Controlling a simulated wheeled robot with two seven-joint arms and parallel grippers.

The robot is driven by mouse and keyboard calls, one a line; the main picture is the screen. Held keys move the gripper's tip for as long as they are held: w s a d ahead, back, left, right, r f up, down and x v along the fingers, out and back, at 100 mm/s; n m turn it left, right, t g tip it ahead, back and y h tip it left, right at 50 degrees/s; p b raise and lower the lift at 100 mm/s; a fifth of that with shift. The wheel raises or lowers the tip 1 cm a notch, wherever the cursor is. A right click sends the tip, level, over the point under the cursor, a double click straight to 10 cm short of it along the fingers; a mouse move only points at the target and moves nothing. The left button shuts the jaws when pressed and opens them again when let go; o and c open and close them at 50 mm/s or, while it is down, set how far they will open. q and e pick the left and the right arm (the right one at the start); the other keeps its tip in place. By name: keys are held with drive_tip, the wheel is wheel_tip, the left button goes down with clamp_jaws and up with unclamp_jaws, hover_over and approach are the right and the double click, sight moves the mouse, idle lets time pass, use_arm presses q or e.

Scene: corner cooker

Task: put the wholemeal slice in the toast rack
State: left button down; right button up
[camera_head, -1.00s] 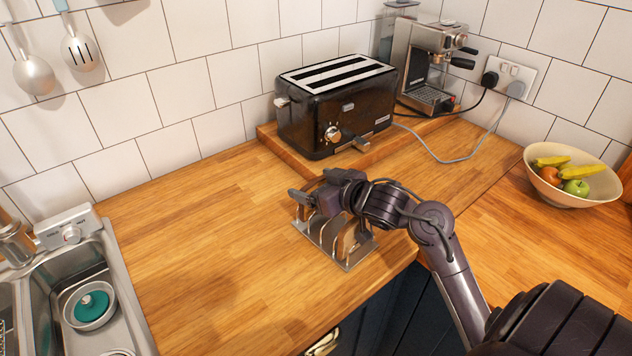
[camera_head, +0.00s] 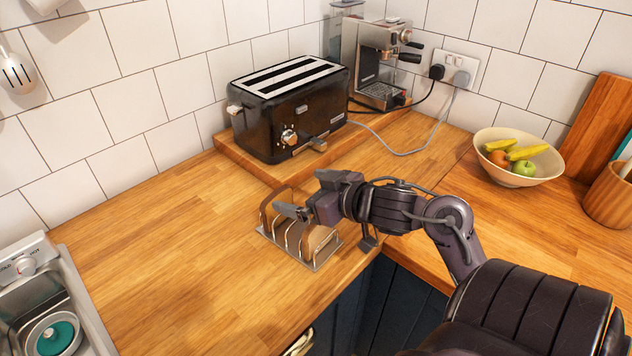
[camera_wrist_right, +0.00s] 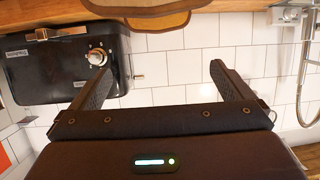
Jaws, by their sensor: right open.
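The metal toast rack (camera_head: 290,254) stands on the wooden worktop in front of the toaster, near the corner. A brown slice with a dark crust (camera_head: 268,210) stands upright at the rack's left end, probably the wholemeal slice. More bread (camera_head: 320,240) stands towards its right end, partly behind the wires and my gripper. My right gripper (camera_head: 300,205) is just above the rack, its jaws apart and nothing held. In the right wrist view its open fingers (camera_wrist_right: 162,72) are empty, and crusted bread (camera_wrist_right: 150,20) shows beyond them at the top edge. My left gripper is out of view.
The black toaster (camera_head: 288,110) stands on a wooden board (camera_head: 240,152) behind the rack. A coffee machine (camera_head: 385,65), its cable and a fruit bowl (camera_head: 520,172) are further right. The sink (camera_head: 85,310) is at the left. The worktop left of the rack is clear.

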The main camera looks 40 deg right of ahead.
drive_tip(key=shift+v, duration=1.4)
